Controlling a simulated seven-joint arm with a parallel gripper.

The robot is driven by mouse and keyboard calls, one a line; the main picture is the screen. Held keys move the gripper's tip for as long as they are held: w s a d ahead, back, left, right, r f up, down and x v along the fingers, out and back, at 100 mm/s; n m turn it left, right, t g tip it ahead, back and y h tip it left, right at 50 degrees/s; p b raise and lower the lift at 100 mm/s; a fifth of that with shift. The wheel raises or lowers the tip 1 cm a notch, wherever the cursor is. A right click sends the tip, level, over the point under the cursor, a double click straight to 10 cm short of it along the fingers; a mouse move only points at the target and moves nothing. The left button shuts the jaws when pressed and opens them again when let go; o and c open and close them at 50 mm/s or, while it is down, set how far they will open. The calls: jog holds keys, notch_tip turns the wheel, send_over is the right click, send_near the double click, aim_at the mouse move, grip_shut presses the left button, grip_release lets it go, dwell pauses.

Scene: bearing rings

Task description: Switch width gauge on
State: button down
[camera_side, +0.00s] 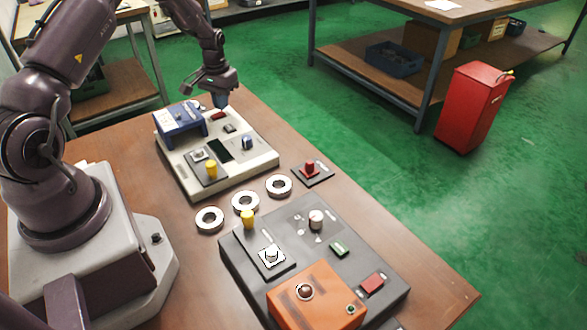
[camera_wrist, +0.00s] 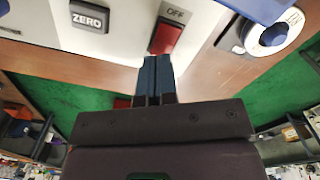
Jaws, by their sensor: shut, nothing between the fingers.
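A beige device (camera_side: 185,178) with a blue block (camera_side: 181,119) stands toward the back of the table. Its red switch (camera_side: 219,116) sits near the far edge; the wrist view shows this red switch (camera_wrist: 166,38) beside a label reading OFF. A ZERO button (camera_wrist: 89,15) is to its left there. My gripper (camera_side: 220,104) is shut and empty, pointing down just above the red switch. In the wrist view, the closed fingertips (camera_wrist: 157,60) appear right at the switch's near edge; I cannot tell whether they touch it. I cannot read which device is the width gauge.
A dark grey device (camera_side: 235,262) with an orange block (camera_side: 318,295) and its own red switch (camera_side: 373,284) is in front. Several white rings, including one (camera_side: 209,219), lie between the devices. A small red-knobbed plate (camera_side: 313,173) is to their right.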

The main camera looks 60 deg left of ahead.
aim_at(223, 112)
jog(key=shift+f, duration=0.85)
dwell(0.5)
jog(key=shift+r, duration=0.1)
jog(key=shift+r, duration=3.45)
jog(key=shift+s+d+f+g, duration=0.15)
jog(key=shift+s+d+f, duration=0.1)
jog(key=shift+s+d, duration=0.25)
jog(key=shift+s+d+f+g, duration=0.2)
jog(key=shift+s+d, duration=0.2)
jog(key=shift+s, duration=0.2)
jog(key=s+d+r+m+t, duration=0.1)
jog(key=s+d+r, duration=0.2)
jog(key=d+r, duration=0.5)
jog(key=s+d+r, duration=0.2)
jog(key=d+r, duration=0.5)
jog(key=r, duration=0.1)
jog(key=s+d+r+m+t, duration=0.2)
jog(key=s+d+r, duration=0.2)
jog(key=d, duration=0.3)
jog(key=s+d+r+m+t, duration=0.3)
jog(key=s+d+r, duration=0.2)
jog(key=s+d, duration=0.2)
jog(key=shift+d+r, duration=0.2)
jog(key=shift+r, duration=0.1)
